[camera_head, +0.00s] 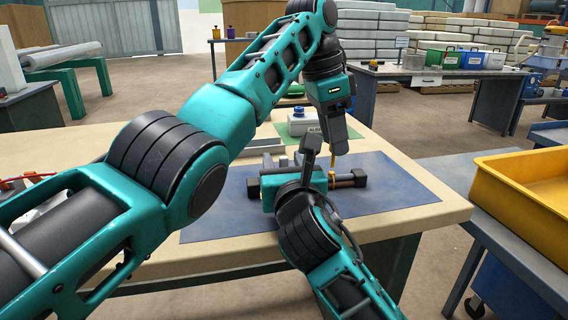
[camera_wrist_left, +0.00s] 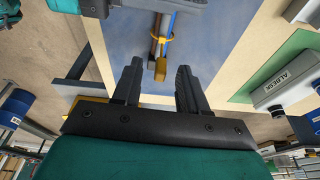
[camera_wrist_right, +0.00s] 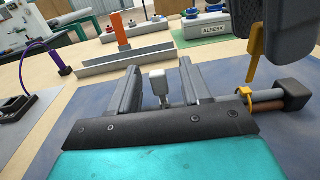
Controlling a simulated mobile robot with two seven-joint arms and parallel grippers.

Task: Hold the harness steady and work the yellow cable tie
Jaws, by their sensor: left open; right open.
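The yellow cable tie (camera_wrist_left: 163,39) loops around the harness (camera_wrist_left: 168,22), a bundle with brown and blue strands. The tie also shows in the right wrist view (camera_wrist_right: 245,91), on a bar with a dark end piece, partly behind a left finger. My right gripper (camera_wrist_right: 159,68) is open, left of the tie. A pale connector (camera_wrist_right: 157,84) shows between its fingers, not clamped. In the head view, my arms hide part of the harness.
A blue mat (camera_head: 400,195) covers the table front and has bare room at the right. A grey angled rail (camera_wrist_right: 128,59) and a labelled box (camera_wrist_right: 213,27) stand behind. A yellow bin (camera_head: 525,185) is to the right.

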